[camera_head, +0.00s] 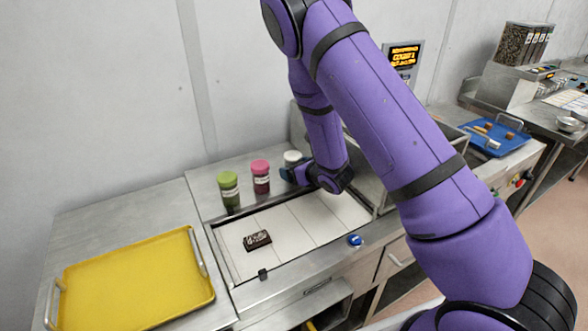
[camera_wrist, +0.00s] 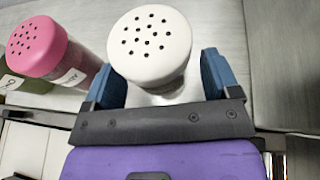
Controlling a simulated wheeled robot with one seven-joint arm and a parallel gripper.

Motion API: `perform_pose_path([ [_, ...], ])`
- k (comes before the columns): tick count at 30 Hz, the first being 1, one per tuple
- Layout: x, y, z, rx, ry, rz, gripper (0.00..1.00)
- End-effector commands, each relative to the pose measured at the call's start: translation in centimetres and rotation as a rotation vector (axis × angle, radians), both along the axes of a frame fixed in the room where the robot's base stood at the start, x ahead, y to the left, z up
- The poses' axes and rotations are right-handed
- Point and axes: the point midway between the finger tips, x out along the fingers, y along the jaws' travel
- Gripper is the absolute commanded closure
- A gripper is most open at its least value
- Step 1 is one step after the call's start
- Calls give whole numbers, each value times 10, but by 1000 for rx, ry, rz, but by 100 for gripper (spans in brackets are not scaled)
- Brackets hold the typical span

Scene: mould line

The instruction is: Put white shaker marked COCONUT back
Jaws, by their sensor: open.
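The white shaker (camera_head: 292,158) stands upright on the steel ledge behind the white belt, at the right end of a row of shakers. In the wrist view its white perforated lid (camera_wrist: 150,45) lies between the two blue fingers of my gripper (camera_wrist: 168,82). My gripper is open around the shaker, with a finger on each side; it also shows at the ledge in the head view (camera_head: 290,174). The COCONUT marking cannot be read in either view.
A pink-lidded shaker (camera_head: 260,177) stands just left of the white one, and a green-lidded shaker (camera_head: 229,188) farther left. A dark chocolate bar (camera_head: 257,240) lies on the white belt (camera_head: 310,218). A yellow tray (camera_head: 135,283) is at the left, a blue tray (camera_head: 492,140) at the right.

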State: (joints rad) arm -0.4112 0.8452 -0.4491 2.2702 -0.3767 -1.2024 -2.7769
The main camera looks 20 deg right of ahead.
Motion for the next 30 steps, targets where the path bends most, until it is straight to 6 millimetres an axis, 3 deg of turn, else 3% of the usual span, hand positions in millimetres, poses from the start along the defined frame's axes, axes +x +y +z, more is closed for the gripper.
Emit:
perform_pose_path([
  [9, -55, -20, 25, 1, 1, -3, 18],
  [15, -81, -30, 37, 0, -1, -2, 18],
  [21, -93, -34, 42, 1, 0, -1, 18],
  [30, -94, -35, 42, 1, 0, -1, 18],
])
